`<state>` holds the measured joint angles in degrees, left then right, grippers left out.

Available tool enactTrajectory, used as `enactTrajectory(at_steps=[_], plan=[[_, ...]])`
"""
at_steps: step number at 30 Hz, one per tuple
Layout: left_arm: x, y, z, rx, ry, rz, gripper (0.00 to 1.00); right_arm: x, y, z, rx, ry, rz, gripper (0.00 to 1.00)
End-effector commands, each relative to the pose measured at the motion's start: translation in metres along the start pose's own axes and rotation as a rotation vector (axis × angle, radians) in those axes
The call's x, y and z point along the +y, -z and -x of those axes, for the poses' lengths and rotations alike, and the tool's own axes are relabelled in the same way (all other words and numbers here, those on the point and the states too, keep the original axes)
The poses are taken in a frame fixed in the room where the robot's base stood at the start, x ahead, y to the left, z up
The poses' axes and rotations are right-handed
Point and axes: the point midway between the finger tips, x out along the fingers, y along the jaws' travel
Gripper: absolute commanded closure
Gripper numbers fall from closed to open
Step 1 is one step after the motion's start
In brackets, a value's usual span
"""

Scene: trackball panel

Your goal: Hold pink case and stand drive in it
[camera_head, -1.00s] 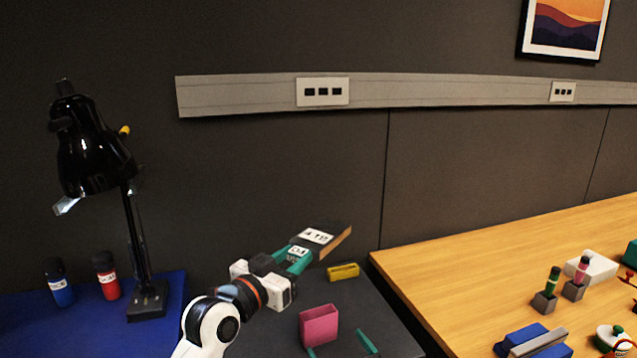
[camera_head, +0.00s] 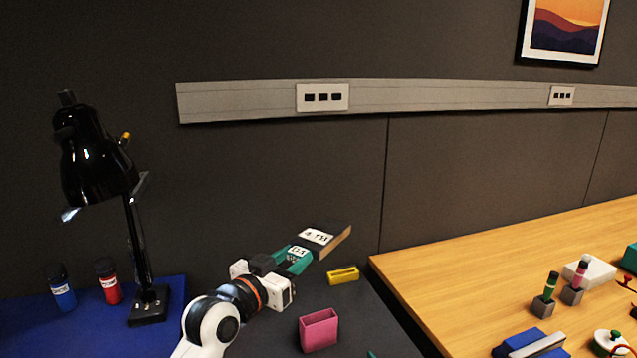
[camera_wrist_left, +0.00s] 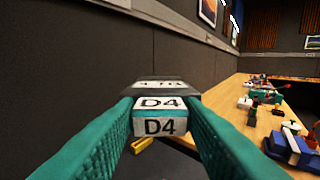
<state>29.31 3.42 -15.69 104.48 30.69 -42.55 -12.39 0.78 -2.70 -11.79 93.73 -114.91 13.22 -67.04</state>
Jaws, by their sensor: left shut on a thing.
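The pink case (camera_head: 318,331) stands on the dark mat near the bottom middle of the head view, with its open side up. My left gripper (camera_head: 295,258) is shut on the drive (camera_head: 328,240), a dark box labelled "4 TB" and "D4". It holds the drive tilted in the air, above and behind the case. In the left wrist view the drive's "D4" end (camera_wrist_left: 160,122) sits between the teal fingers. Only a teal tip, apparently of my right gripper (camera_head: 371,354), shows at the bottom edge, right of the case; the rest is out of view.
A yellow open holder (camera_head: 343,275) stands on the dark mat (camera_head: 375,310) behind the case. A black lamp (camera_head: 140,250) and two bottles, blue (camera_head: 62,290) and red (camera_head: 108,283), stand on a blue surface at left. The wooden table (camera_head: 480,260) at right holds several objects.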

Motion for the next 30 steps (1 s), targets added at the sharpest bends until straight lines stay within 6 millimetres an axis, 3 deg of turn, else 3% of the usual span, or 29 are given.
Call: enactTrajectory(at_steps=[10,23,30], plan=[[0.000,-0.005,0.000,-0.002,0.000,0.000,0.88,0.000,0.004,0.000,0.000,0.000,0.000,0.00],[0.000,-0.046,0.000,-0.002,0.000,0.000,0.88,0.001,0.041,0.000,0.000,-0.001,0.001,0.00],[0.000,-0.045,0.000,-0.002,0.000,0.000,0.88,0.000,0.040,0.000,0.000,0.000,0.000,0.00]])
